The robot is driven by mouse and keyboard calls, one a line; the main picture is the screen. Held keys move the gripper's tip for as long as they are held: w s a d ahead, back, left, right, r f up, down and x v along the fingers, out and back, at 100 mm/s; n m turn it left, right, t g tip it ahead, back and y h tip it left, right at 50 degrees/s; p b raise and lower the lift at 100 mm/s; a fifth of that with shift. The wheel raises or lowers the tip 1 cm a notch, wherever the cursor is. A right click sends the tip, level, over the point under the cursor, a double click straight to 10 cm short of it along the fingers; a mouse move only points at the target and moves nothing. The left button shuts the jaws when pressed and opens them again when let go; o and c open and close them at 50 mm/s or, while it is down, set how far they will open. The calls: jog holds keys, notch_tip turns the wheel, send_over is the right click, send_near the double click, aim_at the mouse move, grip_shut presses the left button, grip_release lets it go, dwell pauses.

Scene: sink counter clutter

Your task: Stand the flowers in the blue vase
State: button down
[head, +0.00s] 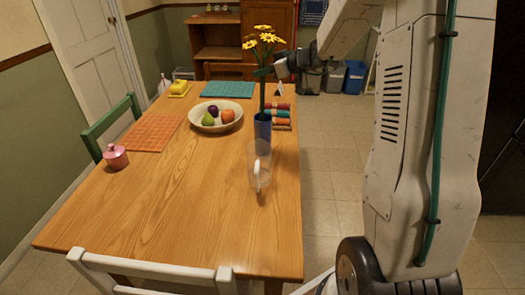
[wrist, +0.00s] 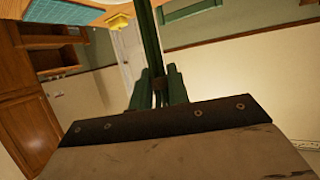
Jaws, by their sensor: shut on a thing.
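The yellow flowers (head: 264,38) stand upright on a long green stem at the far right of the table, in the head view. My gripper (head: 266,72) is shut on the stem, below the blooms. In the wrist view the green stem (wrist: 149,38) runs up between the fingers of my gripper (wrist: 160,90). The blue vase (head: 263,133) stands upright on the table directly below the flowers. The stem's lower end meets the vase mouth in the head view; how deep it reaches inside is hidden.
A clear glass vessel (head: 260,172) stands just in front of the vase. Rolled cloths (head: 282,114) lie behind it at the right edge. A fruit bowl (head: 196,118) is to the left. A pink jar (head: 116,158) is far left. The near table is clear.

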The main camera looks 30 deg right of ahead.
aim_at(263, 105)
notch_tip(263, 105, down, 12)
jog(key=shift+f, duration=0.1)
dwell(0.5)
jog(key=shift+f, duration=0.1)
jog(key=c, duration=1.3)
grip_release()
jog(key=shift+c, duration=0.2)
